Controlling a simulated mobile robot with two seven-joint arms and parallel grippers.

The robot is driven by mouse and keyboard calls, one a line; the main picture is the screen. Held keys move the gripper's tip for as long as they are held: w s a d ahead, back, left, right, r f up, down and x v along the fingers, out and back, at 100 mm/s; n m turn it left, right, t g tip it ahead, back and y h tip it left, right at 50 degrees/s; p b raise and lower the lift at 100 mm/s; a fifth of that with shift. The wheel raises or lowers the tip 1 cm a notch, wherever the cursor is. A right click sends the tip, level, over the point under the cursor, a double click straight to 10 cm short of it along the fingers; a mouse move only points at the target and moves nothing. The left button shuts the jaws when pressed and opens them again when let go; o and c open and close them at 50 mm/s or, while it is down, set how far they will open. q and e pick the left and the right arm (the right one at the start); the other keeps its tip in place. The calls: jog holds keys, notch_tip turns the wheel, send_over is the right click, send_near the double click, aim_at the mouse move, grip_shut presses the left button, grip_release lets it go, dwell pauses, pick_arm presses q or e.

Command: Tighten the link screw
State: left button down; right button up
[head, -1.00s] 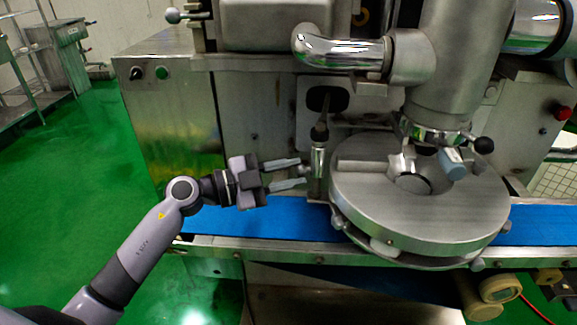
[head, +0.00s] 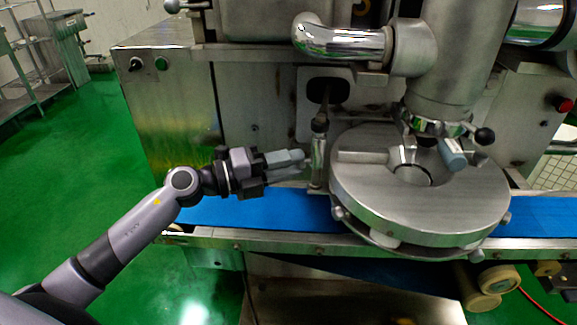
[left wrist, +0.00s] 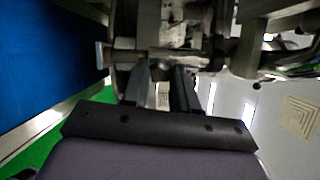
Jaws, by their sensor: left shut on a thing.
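The link screw (head: 307,173) is a small metal piece on the left side of the upright metal link (head: 318,155), just left of the round turntable-like housing. My left gripper (head: 300,164) comes in level from the left, with its grey fingertips at the link screw. It is shut on the screw, whose head is mostly hidden by the fingers. In the left wrist view, the two fingers (left wrist: 163,82) point at a horizontal metal rod and block, and the exact contact is dark and hard to make out. My right gripper is not in view.
The round metal housing (head: 450,208) stands close to the right of the link, above the blue conveyor belt (head: 255,216). The steel cabinet (head: 170,110) is behind my left arm. A curved chrome pipe (head: 340,42) hangs above. Green floor lies open at left.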

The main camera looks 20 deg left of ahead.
pick_arm(q)
jog(key=m+b, duration=1)
jog(key=m, duration=0.6)
jog(key=shift+f, duration=0.2)
jog(key=m+b, duration=0.3)
jog(key=m, duration=0.1)
jog(key=shift+r, duration=0.15)
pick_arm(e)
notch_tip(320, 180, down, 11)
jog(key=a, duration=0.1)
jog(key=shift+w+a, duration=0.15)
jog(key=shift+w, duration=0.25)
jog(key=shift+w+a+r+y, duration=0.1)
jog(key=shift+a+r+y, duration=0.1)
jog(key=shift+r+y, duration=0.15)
pick_arm(q)
jog(key=c, duration=0.9)
grip_release()
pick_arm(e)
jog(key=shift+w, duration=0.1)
